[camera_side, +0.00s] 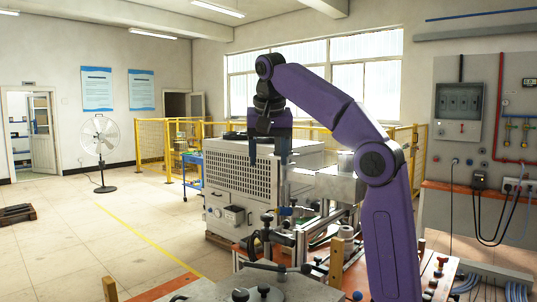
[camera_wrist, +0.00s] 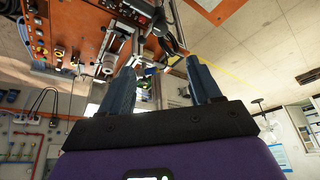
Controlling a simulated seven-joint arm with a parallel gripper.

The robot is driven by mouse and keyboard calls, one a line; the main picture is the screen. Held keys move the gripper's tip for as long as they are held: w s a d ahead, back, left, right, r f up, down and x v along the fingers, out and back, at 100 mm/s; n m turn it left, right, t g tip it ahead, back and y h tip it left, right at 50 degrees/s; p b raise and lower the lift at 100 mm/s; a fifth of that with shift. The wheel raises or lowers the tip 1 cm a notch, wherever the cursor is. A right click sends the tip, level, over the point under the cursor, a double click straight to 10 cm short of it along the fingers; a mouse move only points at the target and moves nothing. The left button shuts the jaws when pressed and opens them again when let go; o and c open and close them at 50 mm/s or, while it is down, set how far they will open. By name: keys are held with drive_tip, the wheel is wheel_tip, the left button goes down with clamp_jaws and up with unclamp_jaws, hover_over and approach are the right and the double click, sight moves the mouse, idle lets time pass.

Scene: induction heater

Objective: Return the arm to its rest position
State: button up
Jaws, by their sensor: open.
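My gripper (camera_side: 268,150) hangs from the raised purple arm in the side view, pointing down above the fixtures of the work table (camera_side: 170,286). Its two dark blue fingers stand apart with nothing between them. In the wrist view my gripper (camera_wrist: 160,78) shows the same wide gap between the fingers, with clamps and metal fixtures beyond it. The fingertips appear clear of the fixtures (camera_side: 285,235) below. The induction heater itself I cannot pick out with certainty.
A large grey machine cabinet (camera_side: 238,185) stands behind the gripper. Yellow railings (camera_side: 152,143) run along the back. A wall panel (camera_side: 460,105) with cables is at the right. A fan (camera_side: 100,140) stands at the left, with open floor around it.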

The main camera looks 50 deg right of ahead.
idle(0.3)
drive_tip(key=s+a+f+n+g+y, duration=0.1)
drive_tip(key=s+a+f+n+y, duration=0.1)
drive_tip(key=s+a+f+n, duration=0.45)
drive_tip(key=s+a+f+n+g+y, duration=0.15)
drive_tip(key=s+a+f+n, duration=0.25)
drive_tip(key=a+f+n, duration=0.4)
drive_tip(key=s+f+n, duration=0.4)
drive_tip(key=s+f, duration=0.5)
drive_tip(key=s, duration=0.4)
drive_tip(key=s+d+f+n, duration=0.3)
drive_tip(key=s+d+f, duration=0.3)
drive_tip(key=d+f, duration=0.1)
drive_tip(key=shift+s+d+f, duration=0.2)
drive_tip(key=shift+d+f, duration=0.1)
drive_tip(key=shift+f, duration=0.15)
